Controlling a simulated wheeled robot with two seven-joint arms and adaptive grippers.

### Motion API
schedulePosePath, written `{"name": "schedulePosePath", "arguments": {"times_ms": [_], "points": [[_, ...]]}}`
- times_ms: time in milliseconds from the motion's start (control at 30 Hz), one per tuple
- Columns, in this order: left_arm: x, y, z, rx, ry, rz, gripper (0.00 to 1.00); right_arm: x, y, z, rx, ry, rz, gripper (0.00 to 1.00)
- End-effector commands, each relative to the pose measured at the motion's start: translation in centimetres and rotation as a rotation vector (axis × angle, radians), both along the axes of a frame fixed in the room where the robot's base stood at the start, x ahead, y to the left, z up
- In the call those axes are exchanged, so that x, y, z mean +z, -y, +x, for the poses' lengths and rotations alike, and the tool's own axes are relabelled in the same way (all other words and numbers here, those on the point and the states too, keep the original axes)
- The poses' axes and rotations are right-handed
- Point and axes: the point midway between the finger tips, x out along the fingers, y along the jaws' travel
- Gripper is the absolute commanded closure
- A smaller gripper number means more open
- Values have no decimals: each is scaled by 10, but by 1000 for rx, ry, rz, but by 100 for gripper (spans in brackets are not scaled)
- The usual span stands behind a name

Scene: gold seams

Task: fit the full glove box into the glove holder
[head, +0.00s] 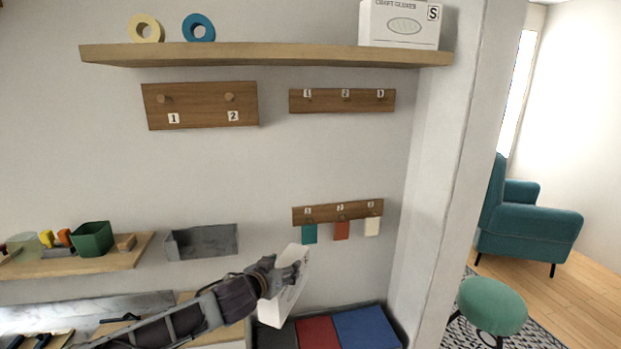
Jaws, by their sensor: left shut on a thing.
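My left gripper (287,271) is shut on a white box (284,304), held tilted in front of the wall, low in the middle of the head view. The arm hides part of this box, and no lettering on it can be read. A grey open-topped holder (203,242) is on the wall to the left of the gripper and a little higher; it looks like the glove holder. Another white box (403,25), with glove lettering and an S label, stands on the upper shelf at the right. My right gripper is not in view.
The upper shelf (260,56) also carries two tape rolls. A hook rack (337,212) with hanging coloured cards is just above the gripper. A lower shelf (75,263) with a green pot (92,240) is at left. Coloured bins (360,325) lie below right.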

Motion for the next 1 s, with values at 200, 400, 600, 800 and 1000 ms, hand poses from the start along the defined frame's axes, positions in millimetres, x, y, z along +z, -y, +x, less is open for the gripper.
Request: {"name": "schedulePosePath", "arguments": {"times_ms": [200,400,600,800,1000], "points": [[-11,-7,-6,27,0,-3,100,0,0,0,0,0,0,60],[-21,-14,-13,51,0,-2,100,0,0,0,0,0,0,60],[-32,-22,-19,77,-1,-2,100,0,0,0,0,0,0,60],[-42,-29,-26,102,0,-2,100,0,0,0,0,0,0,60],[-52,-37,-33,125,0,-2,100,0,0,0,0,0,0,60]]}}
